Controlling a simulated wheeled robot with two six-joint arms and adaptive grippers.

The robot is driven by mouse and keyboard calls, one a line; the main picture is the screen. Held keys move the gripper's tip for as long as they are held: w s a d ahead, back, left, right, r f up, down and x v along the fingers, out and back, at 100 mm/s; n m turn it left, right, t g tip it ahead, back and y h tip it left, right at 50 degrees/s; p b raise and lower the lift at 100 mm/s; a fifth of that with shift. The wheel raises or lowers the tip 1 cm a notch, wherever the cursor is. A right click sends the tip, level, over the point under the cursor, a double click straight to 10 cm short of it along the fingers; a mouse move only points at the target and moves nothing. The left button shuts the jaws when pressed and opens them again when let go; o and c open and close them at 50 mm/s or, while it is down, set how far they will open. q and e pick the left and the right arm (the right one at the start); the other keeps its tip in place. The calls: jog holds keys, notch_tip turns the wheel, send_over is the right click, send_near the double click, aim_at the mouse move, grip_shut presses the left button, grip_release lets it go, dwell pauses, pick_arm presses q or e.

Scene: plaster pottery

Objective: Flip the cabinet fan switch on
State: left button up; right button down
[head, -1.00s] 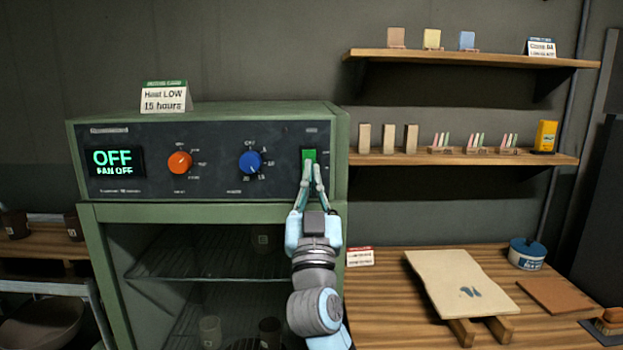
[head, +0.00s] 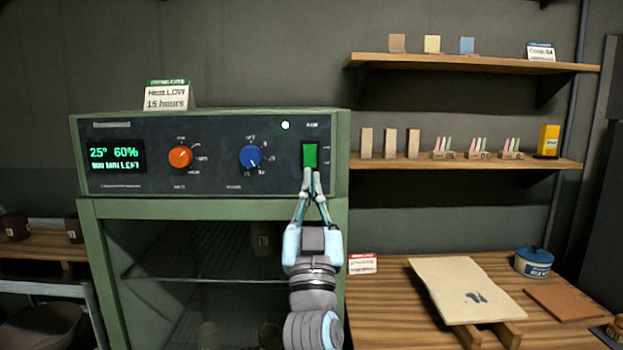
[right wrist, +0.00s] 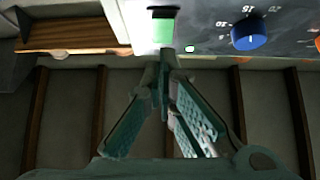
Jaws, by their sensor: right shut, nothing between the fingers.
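The green cabinet (head: 210,208) has a dark control panel with a green fan switch (head: 310,154) at its right end. A white-green light (head: 285,125) glows left of the switch. The display (head: 115,157) reads 25° and 60%, with a time-left line below. My right gripper (head: 311,172) is shut and empty, its fingertips at the switch's lower edge. In the right wrist view the switch (right wrist: 162,31) is just beyond the fingertips (right wrist: 166,50); I cannot tell whether they touch. My left gripper is not in view.
An orange knob (head: 180,157) and a blue knob (head: 250,157) sit on the panel. A card (head: 167,95) reading "Heat LOW 15 hours" stands on top. Shelves with small tiles and a wooden table (head: 390,305) are at the right.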

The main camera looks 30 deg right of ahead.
jog(key=w+f+b+v, duration=0.1)
jog(key=b+v, duration=0.1)
jog(key=v, duration=0.7)
jog(key=shift+d+b, duration=0.35)
jog(key=shift+b, duration=0.05)
jog(key=shift+w+f, duration=0.1)
jog(key=shift+f, duration=0.05)
